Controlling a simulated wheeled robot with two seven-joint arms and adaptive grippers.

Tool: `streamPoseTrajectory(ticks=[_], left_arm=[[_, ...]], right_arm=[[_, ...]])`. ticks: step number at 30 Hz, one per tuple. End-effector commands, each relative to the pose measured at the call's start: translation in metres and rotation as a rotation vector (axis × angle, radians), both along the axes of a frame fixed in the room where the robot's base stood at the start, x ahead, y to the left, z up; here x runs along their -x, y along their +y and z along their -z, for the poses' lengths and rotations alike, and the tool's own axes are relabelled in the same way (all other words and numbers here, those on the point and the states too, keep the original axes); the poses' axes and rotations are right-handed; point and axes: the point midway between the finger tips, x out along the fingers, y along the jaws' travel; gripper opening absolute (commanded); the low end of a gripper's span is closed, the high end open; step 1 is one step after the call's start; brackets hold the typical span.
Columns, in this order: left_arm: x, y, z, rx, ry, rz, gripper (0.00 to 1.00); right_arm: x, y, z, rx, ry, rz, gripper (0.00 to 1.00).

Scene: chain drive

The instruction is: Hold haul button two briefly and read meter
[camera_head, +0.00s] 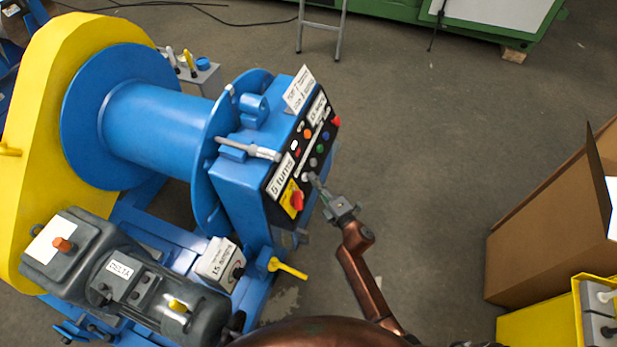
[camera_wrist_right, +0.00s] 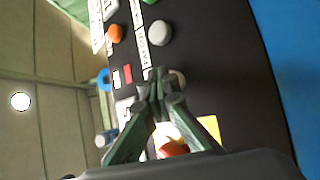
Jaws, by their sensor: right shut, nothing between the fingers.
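The black control panel (camera_head: 308,150) sits on the slanted face of the blue winch housing. It carries a column of round buttons: a blue one (camera_head: 325,135), a green one (camera_head: 320,148) and a pale one (camera_head: 312,162). My right gripper (camera_head: 317,181) is shut and empty at the panel's lower part. In the wrist view its fingertips (camera_wrist_right: 160,82) partly cover a pale button (camera_wrist_right: 179,77); I cannot tell whether they touch it. Another pale button (camera_wrist_right: 159,33) is clear of the fingers. A small red display-like mark (camera_wrist_right: 127,73) shows; no reading is legible. My left gripper is out of view.
A red knob on a yellow plate (camera_head: 296,199) sits low on the panel, close to my gripper. A "5 turns" card (camera_head: 282,175) is beside it. A yellow lever (camera_head: 288,268) sticks out below. A cardboard box (camera_head: 545,235) stands right; the floor between is clear.

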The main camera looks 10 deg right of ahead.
Motion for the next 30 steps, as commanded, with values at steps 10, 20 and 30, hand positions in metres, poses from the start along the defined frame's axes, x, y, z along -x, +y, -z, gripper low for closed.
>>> streamPoseTrajectory(ticks=[10,20,30], left_arm=[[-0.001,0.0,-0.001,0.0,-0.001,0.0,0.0],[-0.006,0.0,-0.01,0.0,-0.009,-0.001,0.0],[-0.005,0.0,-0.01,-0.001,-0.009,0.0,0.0]], right_arm=[[0.001,-0.001,-0.001,0.0,0.0,-0.001,0.0],[0.009,-0.013,-0.009,0.001,0.0,0.0,0.0],[0.01,-0.014,-0.008,0.0,0.0,0.0,0.0]])
